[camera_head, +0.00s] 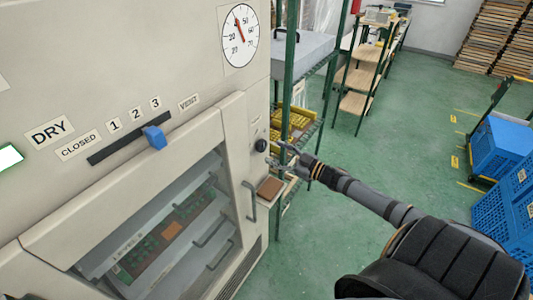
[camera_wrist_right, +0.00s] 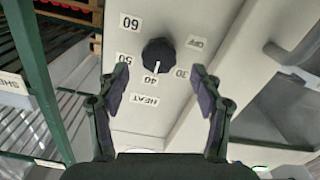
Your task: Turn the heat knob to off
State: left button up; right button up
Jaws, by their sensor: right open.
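The heat knob (camera_head: 261,145) is a small black round knob on the side panel of the beige dryer cabinet (camera_head: 245,100). In the right wrist view the knob (camera_wrist_right: 158,54) is surrounded by labels OFF, 30, 40, 50 and 60, with a HEAT label (camera_wrist_right: 145,101). Its white pointer mark is toward the 40 label. My right gripper (camera_head: 276,153) is in front of the panel, close to the knob. In the right wrist view the gripper (camera_wrist_right: 160,72) is open and empty, with the knob seen between its fingertips and apparently not touched. My left gripper is not in view.
A door handle (camera_head: 252,202) and a brown box-like piece (camera_head: 270,188) are below the knob. A blue vent slider (camera_head: 154,137) and a dial gauge (camera_head: 240,36) are on the cabinet. A green-post shelf (camera_head: 290,60) stands close behind. Blue crates (camera_head: 500,145) are at right.

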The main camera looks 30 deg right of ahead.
aim_at(264, 147)
jog(key=x, duration=0.2)
jog(key=shift+w+r, duration=0.1)
jog(key=shift+w, duration=0.25)
jog(key=shift+x, duration=0.8)
jog(key=c, duration=1.1)
